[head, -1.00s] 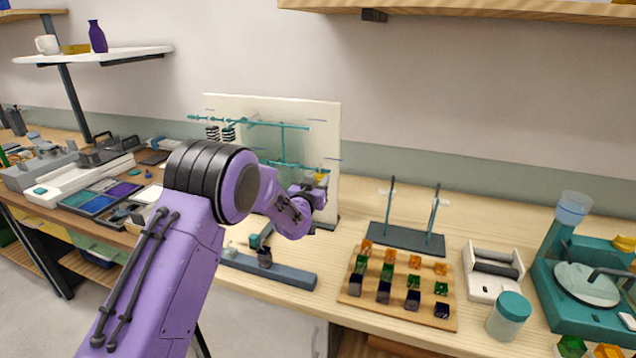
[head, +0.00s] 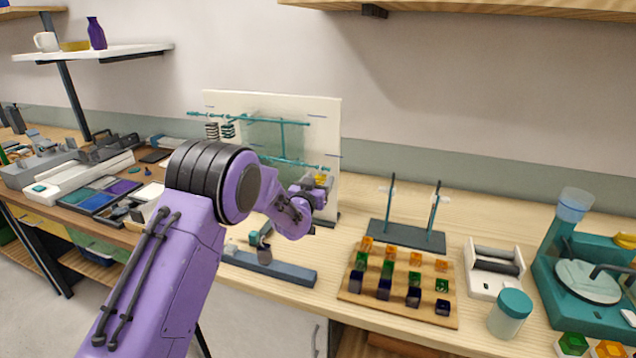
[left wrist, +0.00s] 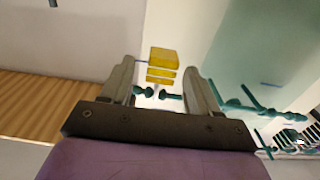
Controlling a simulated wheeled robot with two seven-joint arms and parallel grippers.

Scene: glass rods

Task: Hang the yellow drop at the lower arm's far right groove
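The yellow drop (head: 320,179) shows at the right end of the teal lower arm (head: 290,162), in front of the pale board. In the left wrist view it is a stack of yellow plates (left wrist: 163,60) between the fingertips, with gaps on both sides. Short teal knobbed pieces (left wrist: 158,94) lie between the fingers just below it. My left gripper (head: 318,190) is open around the drop; it also shows in the left wrist view (left wrist: 161,66). I cannot tell whether the drop's hook sits in the groove. My right gripper is not in view.
Black striped drops (head: 220,131) hang at the left under the upper arm (head: 250,120). The pale board (head: 330,130) stands close behind. A wooden tray (head: 400,312) of coloured blocks and a dark stand with two posts (head: 407,236) are to the right.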

